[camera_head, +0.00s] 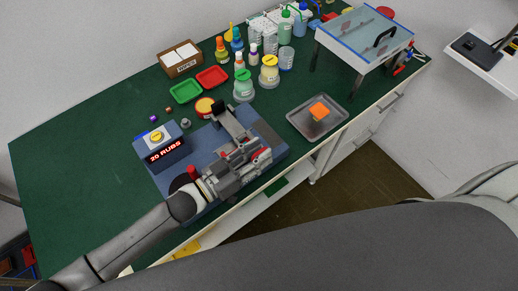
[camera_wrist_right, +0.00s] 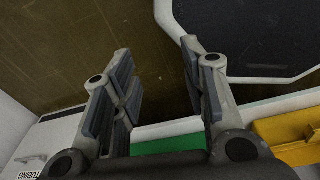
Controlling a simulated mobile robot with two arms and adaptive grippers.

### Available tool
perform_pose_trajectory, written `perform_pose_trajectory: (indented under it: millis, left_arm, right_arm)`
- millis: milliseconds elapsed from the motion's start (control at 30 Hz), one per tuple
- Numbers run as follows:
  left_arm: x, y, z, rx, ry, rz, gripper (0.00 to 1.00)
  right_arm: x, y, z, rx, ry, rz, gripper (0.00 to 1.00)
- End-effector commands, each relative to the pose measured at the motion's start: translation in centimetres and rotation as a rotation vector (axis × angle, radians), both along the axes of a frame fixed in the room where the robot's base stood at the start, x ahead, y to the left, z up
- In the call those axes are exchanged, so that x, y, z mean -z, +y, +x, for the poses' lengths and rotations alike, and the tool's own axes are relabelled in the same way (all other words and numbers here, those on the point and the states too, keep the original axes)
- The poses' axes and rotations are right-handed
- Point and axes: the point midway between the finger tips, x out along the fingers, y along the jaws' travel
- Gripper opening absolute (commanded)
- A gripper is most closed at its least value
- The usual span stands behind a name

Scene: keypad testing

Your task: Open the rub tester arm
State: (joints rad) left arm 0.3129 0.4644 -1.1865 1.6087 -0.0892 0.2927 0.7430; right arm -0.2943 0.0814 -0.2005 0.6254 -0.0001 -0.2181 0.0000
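The rub tester is a blue-grey machine whose base (camera_head: 270,135) lies near the bench's front edge. Its control box (camera_head: 163,150) carries a yellow button and a red "20 RUBS" display. The grey tester arm (camera_head: 233,124) with a dark end extends over the base, partly hidden by my gripper. My left gripper (camera_head: 258,160) is over the base beside the tester arm; whether its fingers touch the arm or are closed on anything cannot be made out. My right gripper (camera_wrist_right: 162,80) shows in the right wrist view, with its fingers apart and nothing between them.
Red and green trays (camera_head: 186,91), bottles and a clear-topped box (camera_head: 362,40) stand behind. The bench's left side (camera_head: 70,170) is clear. A yellow object (camera_wrist_right: 290,135) shows below my right gripper.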

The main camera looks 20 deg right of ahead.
Motion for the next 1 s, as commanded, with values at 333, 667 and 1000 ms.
perform_pose_trajectory:
  millis: [333, 667, 1000]
  left_arm:
    - [0.0, -0.6, 0.3, 0.0, 0.0, 0.001, 0.32]
    - [0.0, -0.7, 0.2, 0.001, 0.001, -0.001, 0.0]
    - [-0.2, -0.8, 0.0, 0.004, 0.008, -0.004, 0.0]
  right_arm:
    - [-0.1, 0.0, -0.4, 0.0, 0.006, 0.0, 0.4]
    - [0.0, -0.1, -1.3, 0.0, 0.02, -0.001, 0.4]
    - [-0.2, 0.1, -1.0, 0.002, 0.016, 0.001, 0.4]
